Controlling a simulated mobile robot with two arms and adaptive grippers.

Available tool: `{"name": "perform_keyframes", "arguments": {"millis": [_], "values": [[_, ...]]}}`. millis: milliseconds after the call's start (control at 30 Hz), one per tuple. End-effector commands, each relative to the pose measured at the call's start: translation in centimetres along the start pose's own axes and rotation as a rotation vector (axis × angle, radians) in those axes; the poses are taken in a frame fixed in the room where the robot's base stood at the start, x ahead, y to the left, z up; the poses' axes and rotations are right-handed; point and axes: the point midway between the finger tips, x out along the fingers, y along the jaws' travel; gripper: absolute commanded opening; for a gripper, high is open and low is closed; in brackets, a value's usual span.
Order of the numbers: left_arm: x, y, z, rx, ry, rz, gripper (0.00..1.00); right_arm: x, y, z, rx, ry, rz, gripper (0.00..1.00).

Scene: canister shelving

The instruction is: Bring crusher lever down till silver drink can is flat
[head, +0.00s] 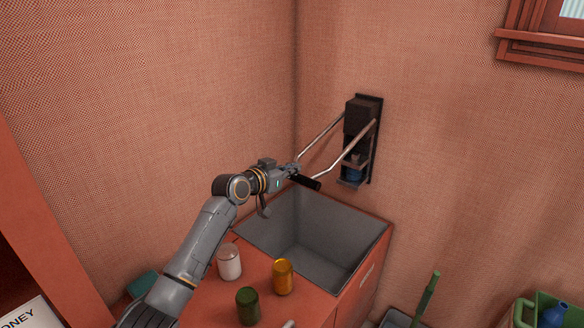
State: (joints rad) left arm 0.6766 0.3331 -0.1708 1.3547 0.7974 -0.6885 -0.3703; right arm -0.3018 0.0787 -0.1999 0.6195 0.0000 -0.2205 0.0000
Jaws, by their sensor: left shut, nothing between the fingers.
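The can crusher (362,112) is a black unit on the right wall above the sink. Its two metal lever arms (347,149) reach out to the left and slope down to a black handle (308,183). My left gripper (292,170) is shut, with nothing between its fingers, at the left end of the handle. I cannot tell whether it touches the handle. A small can (354,168) that looks bluish, partly hidden by the crusher's parts, sits low in the crusher. A whitish-silver can (229,263) stands on the counter. My right gripper is out of view.
A grey sink (312,225) lies below the lever. An orange can (283,277) and a dark green can (248,306) stand on the red counter (262,265). A green bin (548,306) and a green-handled tool (428,295) are at lower right.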

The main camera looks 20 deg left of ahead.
Motion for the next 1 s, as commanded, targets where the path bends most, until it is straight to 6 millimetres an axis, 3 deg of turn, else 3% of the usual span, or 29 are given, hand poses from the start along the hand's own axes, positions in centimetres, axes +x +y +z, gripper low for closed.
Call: {"name": "perform_keyframes", "arguments": {"millis": [200, 633, 833, 1000], "values": [[0.3, -0.1, 1.1, 0.001, 0.003, -0.001, 0.00, -0.6, 0.0, -0.1, 0.000, 0.001, 0.000, 0.40], [0.3, -0.1, 1.4, 0.001, 0.007, -0.001, 0.00, -0.2, 0.0, -0.2, -0.001, 0.002, 0.000, 0.40], [0.7, 0.0, 2.8, 0.000, 0.028, 0.000, 0.00, 1.8, 0.0, 0.0, -0.001, 0.003, 0.001, 0.40], [1.4, 0.0, 4.8, 0.000, 0.069, 0.000, 0.00, 5.0, 0.0, 0.2, -0.001, 0.003, 0.001, 0.40]]}}
